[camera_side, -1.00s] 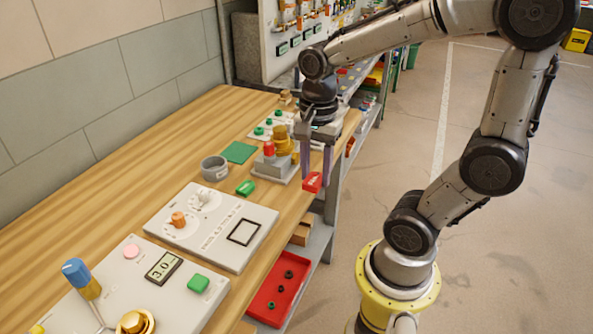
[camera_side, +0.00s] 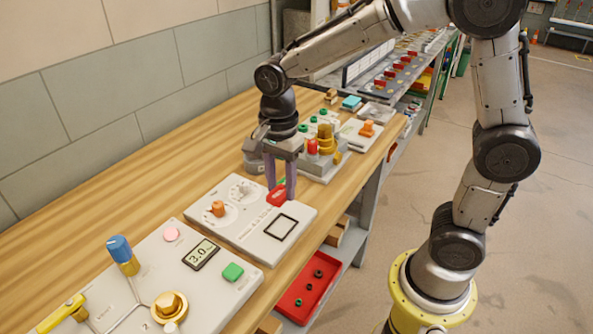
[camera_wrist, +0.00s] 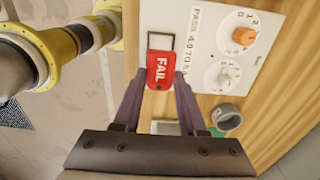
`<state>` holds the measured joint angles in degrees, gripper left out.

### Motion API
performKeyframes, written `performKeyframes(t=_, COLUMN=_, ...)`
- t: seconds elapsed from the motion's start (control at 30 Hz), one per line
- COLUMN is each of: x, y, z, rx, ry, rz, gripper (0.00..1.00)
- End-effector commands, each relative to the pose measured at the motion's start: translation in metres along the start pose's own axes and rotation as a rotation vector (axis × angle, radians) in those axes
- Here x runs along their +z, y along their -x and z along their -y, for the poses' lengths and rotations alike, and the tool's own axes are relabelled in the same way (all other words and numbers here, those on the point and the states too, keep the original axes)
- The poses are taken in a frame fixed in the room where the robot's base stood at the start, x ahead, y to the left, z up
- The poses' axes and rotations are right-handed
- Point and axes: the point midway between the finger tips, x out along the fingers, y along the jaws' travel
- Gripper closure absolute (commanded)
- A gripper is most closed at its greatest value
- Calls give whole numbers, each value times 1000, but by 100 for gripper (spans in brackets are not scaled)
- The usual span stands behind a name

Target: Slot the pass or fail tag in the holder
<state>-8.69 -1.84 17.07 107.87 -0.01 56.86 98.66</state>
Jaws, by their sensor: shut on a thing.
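The red FAIL tag (camera_side: 276,197) is held between the two purple fingers of my gripper (camera_side: 280,189), at the far edge of the white panel (camera_side: 247,231). It also shows in the wrist view (camera_wrist: 160,70), with its lettering facing the camera. The holder, a black rectangular frame (camera_side: 282,227) on the panel, looks empty and lies on the near side of the tag. In the wrist view the tag covers the lower part of the frame (camera_wrist: 161,41). I cannot tell whether the tag touches the panel. A green piece (camera_side: 282,181) shows partly behind the fingers.
Two dials, one with an orange knob (camera_side: 218,208), stand left of the holder. A grey cup (camera_wrist: 227,116) is close by. A block with red and gold posts (camera_side: 325,140) stands behind my gripper. A red tray (camera_side: 307,287) is below the bench edge.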

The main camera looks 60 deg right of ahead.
Motion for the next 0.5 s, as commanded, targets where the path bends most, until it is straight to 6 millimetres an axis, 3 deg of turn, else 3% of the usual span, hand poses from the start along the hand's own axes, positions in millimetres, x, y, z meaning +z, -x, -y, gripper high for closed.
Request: performKeyframes(t=0.5, x=-1, y=-42, z=-1, rx=4, ry=0, rz=-1, gripper=100)
